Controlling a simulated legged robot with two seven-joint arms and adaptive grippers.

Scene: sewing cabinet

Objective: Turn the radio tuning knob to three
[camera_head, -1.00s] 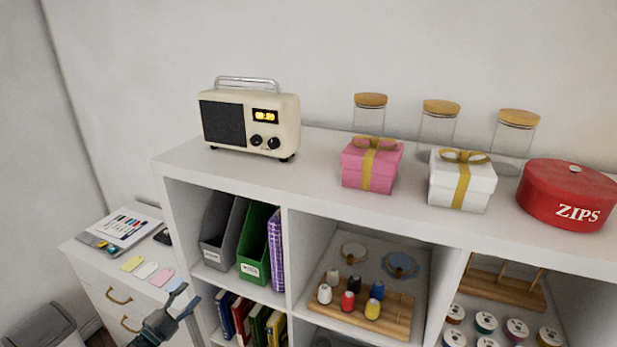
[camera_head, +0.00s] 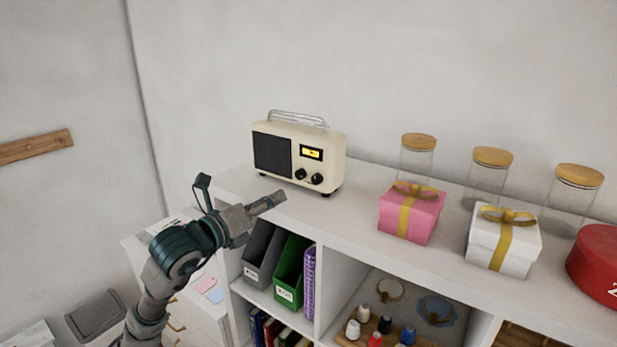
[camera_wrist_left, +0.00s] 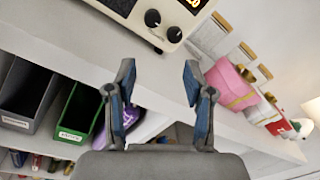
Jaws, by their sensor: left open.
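The cream radio (camera_head: 297,152) stands upright on top of the white cabinet, with a dark speaker grille, a lit display and two black knobs. The left knob (camera_head: 300,174) and the right knob (camera_head: 317,179) sit below the display; I cannot read their settings. In the left wrist view the knobs show at the top, the upper-left one (camera_wrist_left: 152,18) and the lower-right one (camera_wrist_left: 175,34). My left gripper (camera_head: 280,197) is in front of and below the radio, apart from it. Its two fingers stand open and empty in the left wrist view (camera_wrist_left: 158,80). My right gripper is not in view.
A pink gift box (camera_head: 411,217), a white gift box (camera_head: 489,247) and a red tin (camera_head: 597,262) stand along the cabinet top to the right, with glass jars behind.

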